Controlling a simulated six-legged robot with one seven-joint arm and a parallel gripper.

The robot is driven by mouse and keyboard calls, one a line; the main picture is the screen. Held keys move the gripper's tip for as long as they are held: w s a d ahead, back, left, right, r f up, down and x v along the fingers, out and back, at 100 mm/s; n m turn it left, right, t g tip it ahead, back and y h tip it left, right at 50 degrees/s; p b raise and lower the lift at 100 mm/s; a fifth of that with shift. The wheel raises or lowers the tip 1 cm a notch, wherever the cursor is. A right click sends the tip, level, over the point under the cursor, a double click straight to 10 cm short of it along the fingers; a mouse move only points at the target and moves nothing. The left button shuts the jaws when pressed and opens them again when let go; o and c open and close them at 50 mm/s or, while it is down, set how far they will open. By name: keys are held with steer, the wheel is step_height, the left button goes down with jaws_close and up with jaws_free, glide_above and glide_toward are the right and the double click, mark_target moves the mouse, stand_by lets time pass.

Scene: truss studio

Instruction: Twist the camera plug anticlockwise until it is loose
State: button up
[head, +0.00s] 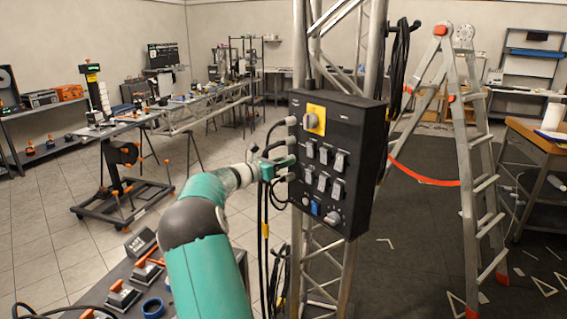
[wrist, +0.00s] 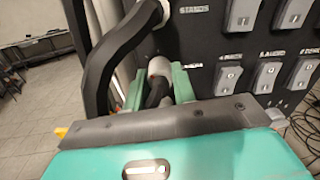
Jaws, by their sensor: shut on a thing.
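The black control box (head: 352,118) is fixed to a truss, with cable plugs along its left side. My gripper (head: 276,167) is at the lower part of that side. In the wrist view my gripper's green fingers (wrist: 158,90) are shut on a pale round plug (wrist: 157,67) with a dark cable, which I take to be the camera plug. The plug sits against the box side. Its far end and how far it is turned are hidden. In the head view the gripper covers the plug.
A thick black cable (wrist: 104,65) bends close by on the left of my fingers. Switches (head: 323,155) and a yellow-backed knob (head: 314,121) are on the box front. The metal truss (head: 345,272) stands behind the box. A ladder (head: 462,165) is at right. Tiled floor at left is partly free.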

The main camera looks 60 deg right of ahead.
steer(key=o, duration=1)
steer(key=v, duration=1.3)
steer(key=shift+w+a, duration=0.2)
steer(key=shift+a, duration=0.15)
steer(key=shift+f, duration=0.1)
steer(key=s+a+f+m+t+y, duration=0.1)
steer(key=s+a+m+t+y, duration=0.3)
steer(key=a, duration=1.4)
steer(key=s+a+f+m+t+y, duration=0.2)
steer(key=s+a+m+t+y, duration=0.2)
steer(key=a, duration=1.5)
steer(key=s+a+f+m+t+y, duration=0.1)
steer(key=s+a+m+t+y, duration=0.3)
steer(key=a, duration=1.5)
steer(key=m+t+y, duration=0.1)
steer(key=m+y, duration=0.1)
steer(key=y, duration=0.2)
steer(key=shift+s+f+t, duration=0.2)
steer(key=shift+s+t, duration=0.1)
steer(key=shift+t, duration=0.1)
